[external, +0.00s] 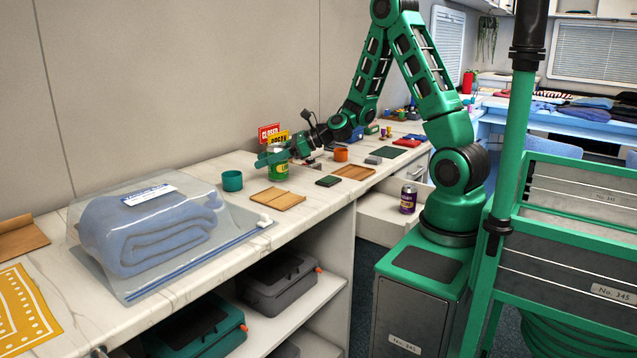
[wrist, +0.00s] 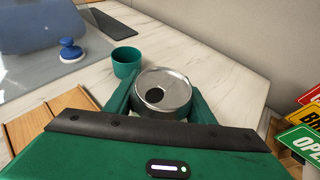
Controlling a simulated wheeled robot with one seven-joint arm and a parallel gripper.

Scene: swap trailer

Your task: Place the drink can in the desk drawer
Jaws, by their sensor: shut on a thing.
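My gripper (external: 270,156) is at the counter, shut on a green can with a yellow label (external: 279,170). In the wrist view the green fingers (wrist: 160,100) sit on either side of the can's silver top (wrist: 172,87), which has a dark opening. The can is upright, on or just above the counter; I cannot tell which.
A teal cup (external: 232,181) stands near the held can and shows in the wrist view (wrist: 126,62). A wooden folder (external: 277,199), wooden tray (external: 354,172), orange cup (external: 341,154) and bagged blue towel (external: 150,230) lie on the counter. Signs (external: 270,134) stand behind my gripper.

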